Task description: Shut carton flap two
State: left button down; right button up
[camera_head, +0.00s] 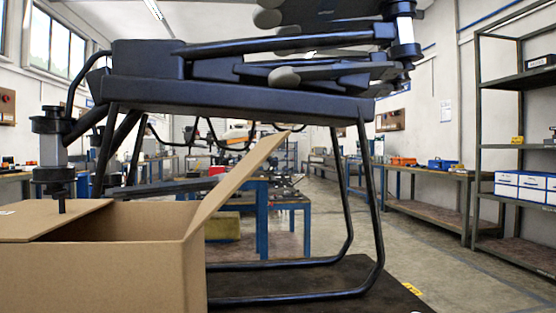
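An open brown carton (110,262) stands at the lower left, cut off by the left and bottom picture edges. One flap (45,218) lies nearly flat over the left part of its top. Another flap (240,182) stands up from the right edge, slanting up and to the right. The opening between them shows, but the inside is mostly hidden. I cannot tell which flap is number two. Neither of my grippers is in view.
A dark spray drone (235,97) with folded arms stands behind the carton on a dark surface (330,279). Its left nozzle unit (52,150) hangs above the flat flap. Its landing legs stand right of the carton. Shelves (515,150) and workbenches are farther back.

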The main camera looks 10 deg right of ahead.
aim_at(262, 151)
jog(key=k+l+u, duration=0.25)
jog(key=l, duration=0.2)
jog(key=k+l+u, duration=0.25)
jog(key=l, duration=0.2)
jog(key=k+l+u, duration=0.25)
jog(key=l, duration=0.2)
jog(key=i, duration=0.05)
